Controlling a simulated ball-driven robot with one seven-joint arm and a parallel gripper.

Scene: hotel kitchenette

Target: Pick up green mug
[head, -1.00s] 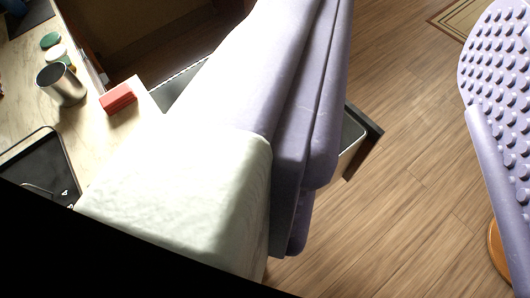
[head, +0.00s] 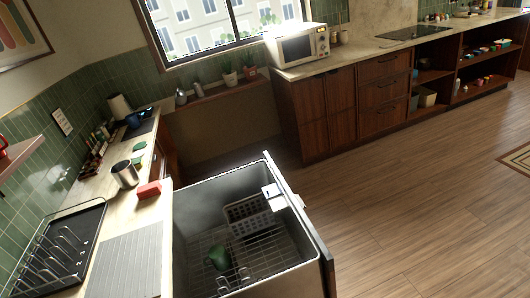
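A dark green mug (head: 218,257) stands in the rack of an open grey drawer-like dishwasher tub (head: 197,200) at the lower middle of the head view. Its handle side is hard to make out. A grey cutlery basket (head: 250,216) sits in the same tub, right of and behind the mug. My gripper is not in view, and nothing of mine covers the mug.
The counter at left holds a steel cup (head: 125,174), a red sponge-like block (head: 149,190) and a black dish rack (head: 62,250). A microwave (head: 297,46) stands on the far counter. The wooden floor (head: 400,200) at right is clear.

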